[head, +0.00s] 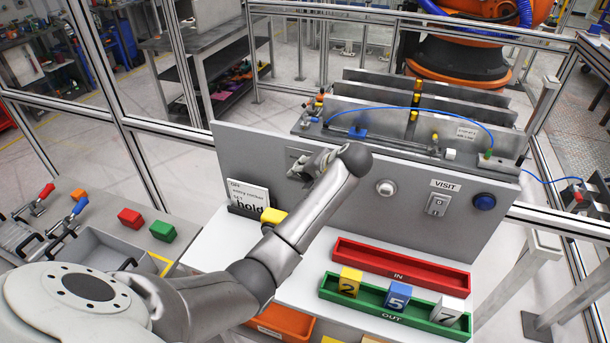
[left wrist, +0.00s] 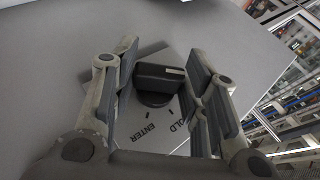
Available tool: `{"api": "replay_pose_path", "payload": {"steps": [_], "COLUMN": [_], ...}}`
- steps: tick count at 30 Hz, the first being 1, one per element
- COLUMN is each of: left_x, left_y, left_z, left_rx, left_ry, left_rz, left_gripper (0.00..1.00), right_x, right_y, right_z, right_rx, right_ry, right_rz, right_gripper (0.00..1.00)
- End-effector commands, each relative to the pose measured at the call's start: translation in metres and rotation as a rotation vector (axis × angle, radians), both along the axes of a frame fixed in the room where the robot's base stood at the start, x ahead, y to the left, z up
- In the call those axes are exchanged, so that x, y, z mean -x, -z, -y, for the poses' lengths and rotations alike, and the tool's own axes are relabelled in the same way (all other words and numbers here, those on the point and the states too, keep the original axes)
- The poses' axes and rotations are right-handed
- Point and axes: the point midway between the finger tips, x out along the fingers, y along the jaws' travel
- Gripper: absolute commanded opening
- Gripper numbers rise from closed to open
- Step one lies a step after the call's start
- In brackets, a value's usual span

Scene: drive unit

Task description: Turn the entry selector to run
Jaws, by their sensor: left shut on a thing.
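The entry selector (left wrist: 158,78) is a dark knob with a raised bar handle and a pale mark near one end. It sits on a light label plate (left wrist: 160,136), where ENTER and HOLD can be read; no RUN label is visible. My left gripper (left wrist: 161,75) has its two fingers on either side of the bar and is shut on it. In the head view my left gripper (head: 314,166) is at the grey upright panel (head: 400,200), and my wrist hides most of the selector. My right gripper is not in view.
A card reading "entry control" and "hold" (head: 248,196) stands at the panel's left. Red (head: 400,268) and green (head: 385,307) trays lie below.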

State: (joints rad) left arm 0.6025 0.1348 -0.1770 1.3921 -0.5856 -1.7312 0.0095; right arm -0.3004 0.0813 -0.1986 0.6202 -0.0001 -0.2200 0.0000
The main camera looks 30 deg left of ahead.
Motion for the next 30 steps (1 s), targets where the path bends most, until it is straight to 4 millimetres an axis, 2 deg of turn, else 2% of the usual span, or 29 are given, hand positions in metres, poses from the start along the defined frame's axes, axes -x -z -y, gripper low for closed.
{"api": "replay_pose_path", "payload": {"steps": [10,11,16,26,30], "left_x": [0.0,0.0,0.0,0.0,0.002], "left_y": [0.0,0.0,0.0,-0.001,-0.011], "left_z": [0.0,0.0,0.0,0.001,0.011], "left_rx": [0.049,0.049,0.048,0.048,0.048], "left_ry": [0.002,0.002,0.001,0.002,0.004], "left_rz": [0.012,0.012,0.012,0.011,0.015], "left_gripper": [0.17,0.42,0.62,0.62,0.62], "right_x": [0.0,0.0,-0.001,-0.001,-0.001], "right_y": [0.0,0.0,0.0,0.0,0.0], "right_z": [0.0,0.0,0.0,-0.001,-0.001], "right_rx": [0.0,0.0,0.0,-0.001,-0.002], "right_ry": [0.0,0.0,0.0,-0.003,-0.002], "right_rz": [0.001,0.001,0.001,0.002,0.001], "right_gripper": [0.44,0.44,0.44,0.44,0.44]}}
